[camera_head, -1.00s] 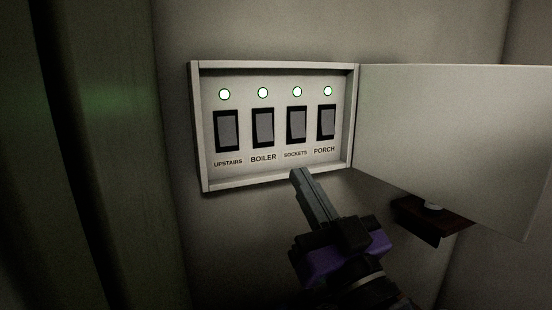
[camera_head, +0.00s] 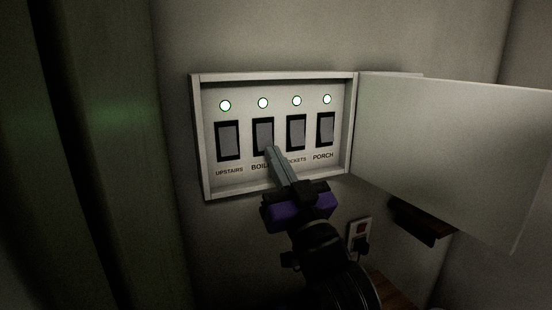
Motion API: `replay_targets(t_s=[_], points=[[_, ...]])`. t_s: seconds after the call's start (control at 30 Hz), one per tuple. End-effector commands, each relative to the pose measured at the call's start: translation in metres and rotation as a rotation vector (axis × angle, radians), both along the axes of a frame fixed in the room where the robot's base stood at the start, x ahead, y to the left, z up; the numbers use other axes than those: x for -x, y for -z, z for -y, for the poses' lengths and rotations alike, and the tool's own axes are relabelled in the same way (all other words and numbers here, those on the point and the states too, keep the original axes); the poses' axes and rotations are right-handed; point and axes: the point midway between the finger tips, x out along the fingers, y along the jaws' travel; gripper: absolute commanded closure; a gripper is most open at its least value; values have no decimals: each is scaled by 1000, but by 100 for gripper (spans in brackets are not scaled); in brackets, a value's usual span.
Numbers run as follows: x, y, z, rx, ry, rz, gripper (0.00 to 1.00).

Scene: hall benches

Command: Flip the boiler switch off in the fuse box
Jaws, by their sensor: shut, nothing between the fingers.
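The fuse box (camera_head: 200,140) is on the wall with its door (camera_head: 450,150) swung open to the right. Inside is a row of rocker switches: upstairs (camera_head: 228,140), boiler (camera_head: 263,132), sockets (camera_head: 296,131) and porch (camera_head: 326,128). A lit green-white lamp shows above each switch, including the boiler lamp (camera_head: 263,103). My gripper (camera_head: 271,150) is shut and empty. Its tip overlaps the lower right of the boiler switch and hides parts of the boiler and sockets labels. I cannot tell whether it touches the switch.
A wall outlet with a plug (camera_head: 360,234) is below the box. A dark reddish shelf (camera_head: 422,220) sits under the open door. A dark green panel (camera_head: 80,150) stands at the left. The wall left of the box is clear.

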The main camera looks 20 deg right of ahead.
Motion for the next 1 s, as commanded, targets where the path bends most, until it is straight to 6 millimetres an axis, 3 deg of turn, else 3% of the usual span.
replay_targets(t_s=[0.6, 1.0], points=[[-11, 14, 0, 2, 0, 122, 100], [-12, 7, 0, 1, 2, 136, 100]])
